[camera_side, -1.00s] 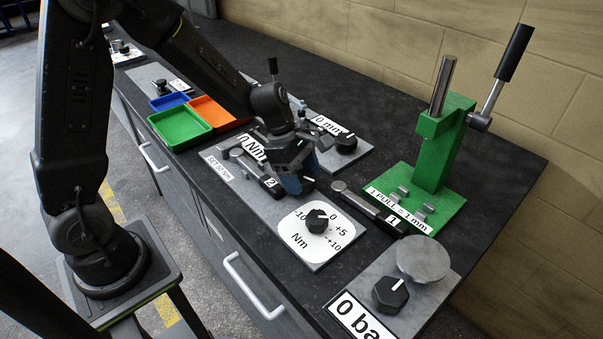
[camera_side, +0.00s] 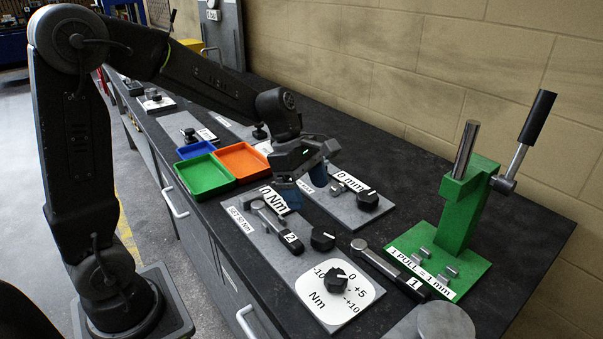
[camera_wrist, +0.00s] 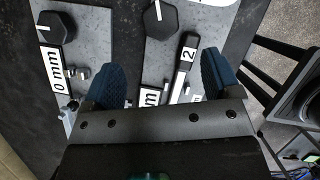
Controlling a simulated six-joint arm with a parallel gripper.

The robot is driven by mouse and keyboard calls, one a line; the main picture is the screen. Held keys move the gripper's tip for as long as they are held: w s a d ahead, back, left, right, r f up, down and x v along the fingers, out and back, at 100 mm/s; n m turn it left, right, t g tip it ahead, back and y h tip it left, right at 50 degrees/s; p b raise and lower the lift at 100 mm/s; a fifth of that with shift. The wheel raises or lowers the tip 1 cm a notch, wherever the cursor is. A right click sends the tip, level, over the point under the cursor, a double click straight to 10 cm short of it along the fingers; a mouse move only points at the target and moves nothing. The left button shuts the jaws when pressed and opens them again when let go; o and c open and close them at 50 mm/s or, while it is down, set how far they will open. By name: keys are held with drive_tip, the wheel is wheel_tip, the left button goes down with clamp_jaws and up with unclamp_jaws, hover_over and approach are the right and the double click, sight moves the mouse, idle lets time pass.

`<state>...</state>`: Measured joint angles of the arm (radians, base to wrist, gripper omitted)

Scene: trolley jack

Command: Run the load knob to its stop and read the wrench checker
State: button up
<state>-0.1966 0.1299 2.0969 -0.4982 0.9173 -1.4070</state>
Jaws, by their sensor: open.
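The wrench checker is a grey plate (camera_side: 262,241) with a "0 Nm" display (camera_side: 273,199) and a "SET 50 Nm" label. Wrench 2 (camera_side: 274,224) lies on it. My gripper (camera_side: 303,184) is open and empty above the plate, behind the load knob. In the wrist view it partly hides the display.
Wrench 1 (camera_side: 388,268) lies right of the checker. A green press (camera_side: 470,205) with a raised lever stands at right. A "0 mm" plate with a knob (camera_side: 367,200) lies behind. Green (camera_side: 203,175), orange (camera_side: 241,161) and blue trays are at left.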

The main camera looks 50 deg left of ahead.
drive_tip(key=v, duration=0.3)
drive_tip(key=shift+a+r, duration=0.1)
drive_tip(key=shift+r, duration=0.2)
drive_tip(key=m+g+y, duration=0.2)
drive_tip(key=m+y, duration=0.2)
drive_tip(key=m, duration=1.4)
hover_over(323, 233)
wheel_tip(323, 233, down, 13)
drive_tip(key=shift+f, duration=0.1)
drive_tip(key=c, duration=0.9)
